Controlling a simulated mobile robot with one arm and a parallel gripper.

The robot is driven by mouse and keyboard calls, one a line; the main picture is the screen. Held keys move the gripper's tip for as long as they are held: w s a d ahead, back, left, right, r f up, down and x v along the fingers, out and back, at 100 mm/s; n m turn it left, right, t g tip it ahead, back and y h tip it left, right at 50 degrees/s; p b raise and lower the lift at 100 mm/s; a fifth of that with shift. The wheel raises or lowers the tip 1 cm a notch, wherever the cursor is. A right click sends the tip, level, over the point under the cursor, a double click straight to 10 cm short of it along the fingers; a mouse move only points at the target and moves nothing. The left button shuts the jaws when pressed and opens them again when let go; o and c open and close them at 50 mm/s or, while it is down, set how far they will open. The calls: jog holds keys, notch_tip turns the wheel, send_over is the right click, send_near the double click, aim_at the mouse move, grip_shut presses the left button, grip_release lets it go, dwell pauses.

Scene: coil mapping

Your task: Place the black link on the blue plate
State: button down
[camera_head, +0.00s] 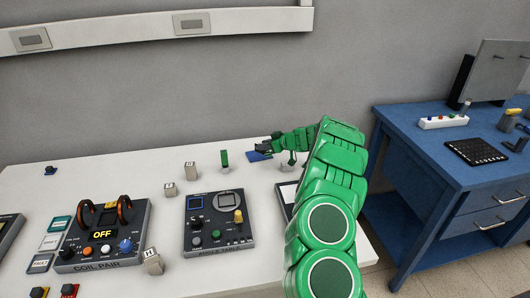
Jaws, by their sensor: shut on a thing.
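The blue plate (256,156) lies flat on the white table towards the back, partly hidden by my gripper. My green arm reaches in from the lower right. My gripper (268,148) is at the plate, over its right part, and is shut on a small dark piece, apparently the black link (262,150). The link is tiny here and blends with the dark fingers. I cannot tell whether it touches the plate.
The angle table box (219,222) and coil pair box (104,238) are nearer the front. A small dark-blue object (50,170) sits far left. A blue desk (440,165) stands right.

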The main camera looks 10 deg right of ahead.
aim_at(265, 153)
jog(key=shift+w+f, duration=0.35)
jog(key=shift+w, duration=0.05)
jog(key=shift+f, duration=1.6)
jog(key=shift+f, duration=0.1)
jog(key=c, duration=0.9)
grip_release()
jog(key=shift+c, duration=0.2)
